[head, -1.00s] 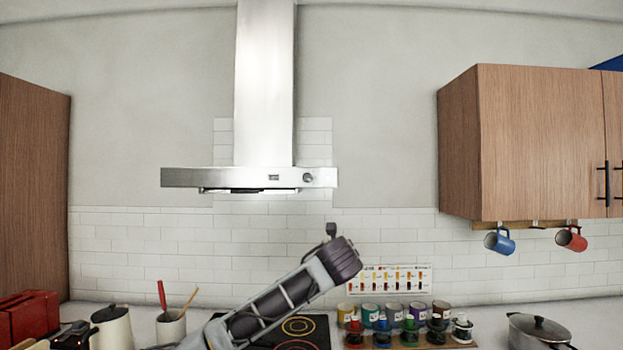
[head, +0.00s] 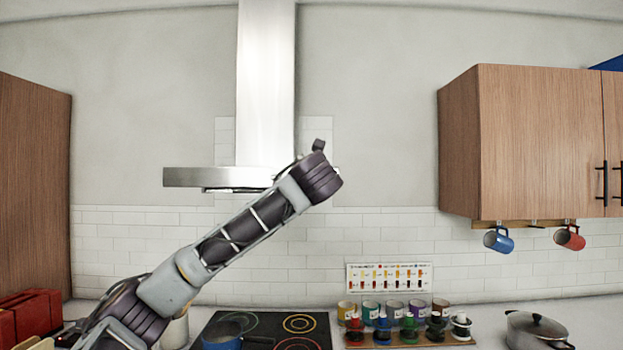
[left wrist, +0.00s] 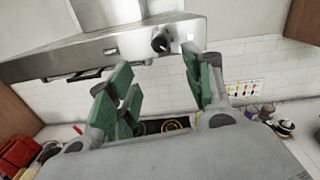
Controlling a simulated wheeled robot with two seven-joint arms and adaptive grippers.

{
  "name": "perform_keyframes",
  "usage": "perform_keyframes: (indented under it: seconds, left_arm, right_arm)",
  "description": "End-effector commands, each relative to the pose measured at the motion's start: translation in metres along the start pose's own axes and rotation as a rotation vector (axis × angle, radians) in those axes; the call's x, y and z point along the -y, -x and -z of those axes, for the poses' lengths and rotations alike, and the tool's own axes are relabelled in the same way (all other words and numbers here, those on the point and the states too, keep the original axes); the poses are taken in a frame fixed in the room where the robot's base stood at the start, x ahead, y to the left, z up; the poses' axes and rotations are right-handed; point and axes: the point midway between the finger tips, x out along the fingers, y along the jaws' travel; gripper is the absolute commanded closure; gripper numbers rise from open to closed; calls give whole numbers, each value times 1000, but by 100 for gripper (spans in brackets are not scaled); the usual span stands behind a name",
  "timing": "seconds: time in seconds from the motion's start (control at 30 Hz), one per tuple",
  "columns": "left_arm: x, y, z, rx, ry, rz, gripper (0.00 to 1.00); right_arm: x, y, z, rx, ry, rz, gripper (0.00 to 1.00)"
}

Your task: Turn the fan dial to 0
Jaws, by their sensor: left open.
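The range hood (head: 215,178) hangs on the wall at centre left in the head view, and my left arm covers the right part of its front band. The fan dial (left wrist: 160,42) is a dark round knob on the hood's band in the left wrist view; its setting is too small to read. My left gripper (left wrist: 158,85) is open with green finger pads, and the dial shows beyond and between its fingertips, apart from them. In the head view the gripper itself is hidden behind my left wrist. My right gripper is not in view.
Below are a cooktop (head: 272,324) with a blue pan (head: 222,336), a rack of coloured jars (head: 408,338) and a lidded pot (head: 537,330). A wall cabinet (head: 540,140) with hanging mugs stands right. The wall between hood and cabinet is clear.

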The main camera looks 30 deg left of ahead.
Motion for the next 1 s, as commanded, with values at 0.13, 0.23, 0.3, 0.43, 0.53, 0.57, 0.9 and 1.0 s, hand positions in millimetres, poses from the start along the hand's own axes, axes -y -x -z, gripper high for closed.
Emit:
perform_keyframes:
  seconds: [0.13, 0.23, 0.3, 0.43, 0.53, 0.57, 0.9, 1.0]
  left_arm:
    - [-1, 1, -2, 3, -5, -3, 49]
    - [-1, 1, -2, 2, -5, -2, 49]
    - [-1, 1, -2, 2, -5, -2, 49]
    - [-1, 0, -2, 2, -4, -2, 49]
    - [-1, -3, -2, 1, -4, -3, 49]
    - [-1, -5, -2, 1, -4, -3, 49]
    - [-2, -38, -3, 0, -4, -4, 49]
    - [-2, -51, -3, 0, -4, -4, 49]
  right_arm:
    - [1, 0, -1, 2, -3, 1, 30]
    - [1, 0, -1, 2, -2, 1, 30]
    - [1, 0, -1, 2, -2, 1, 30]
    - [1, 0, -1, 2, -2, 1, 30]
    - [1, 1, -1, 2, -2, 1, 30]
    - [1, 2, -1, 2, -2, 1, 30]
    - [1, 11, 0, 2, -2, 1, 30]
    - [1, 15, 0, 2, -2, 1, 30]
